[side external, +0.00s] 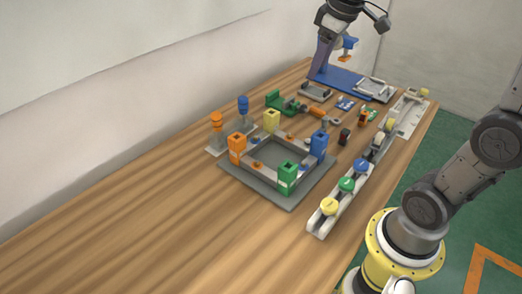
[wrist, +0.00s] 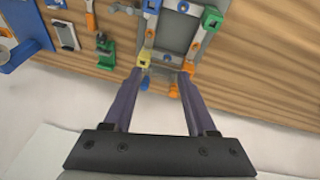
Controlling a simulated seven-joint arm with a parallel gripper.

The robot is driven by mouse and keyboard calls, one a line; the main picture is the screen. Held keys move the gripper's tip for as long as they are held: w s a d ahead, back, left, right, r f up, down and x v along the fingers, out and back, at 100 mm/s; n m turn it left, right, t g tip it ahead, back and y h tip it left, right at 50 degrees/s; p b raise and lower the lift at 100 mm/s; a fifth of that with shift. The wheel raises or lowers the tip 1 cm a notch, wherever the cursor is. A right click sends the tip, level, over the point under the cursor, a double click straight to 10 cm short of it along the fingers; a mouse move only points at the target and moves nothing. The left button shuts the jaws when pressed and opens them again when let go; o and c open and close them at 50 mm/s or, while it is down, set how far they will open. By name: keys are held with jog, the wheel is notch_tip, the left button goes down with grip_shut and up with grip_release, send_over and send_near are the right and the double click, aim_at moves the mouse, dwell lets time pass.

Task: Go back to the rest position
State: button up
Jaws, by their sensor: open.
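My gripper (wrist: 167,68) is open in the wrist view, with its two long purple fingers apart. Nothing is held between them. In the picture, the fingertips overlap the near edge of a grey square frame that has coloured blocks at its corners. In the side external view, a dark part of my arm (side external: 340,15) hangs high at the top edge, over the far end of the table.
The grey frame (side external: 228,172) carries yellow, orange, blue and green blocks. A rail (side external: 318,222) with coloured round knobs runs along the right table edge. A blue-based stand (side external: 335,77) and small parts fill the far end. The near left of the wooden table (side external: 130,225) is clear.

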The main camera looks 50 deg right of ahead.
jog(key=s+a+t, duration=0.2)
jog(key=s+a, duration=0.5)
jog(key=s, duration=0.3)
jog(key=s+a+f+m+y, duration=0.1)
jog(key=s+a+f, duration=0.1)
jog(key=s+f, duration=0.4)
jog(key=shift+f+m, duration=0.25)
jog(key=shift+m, duration=0.05)
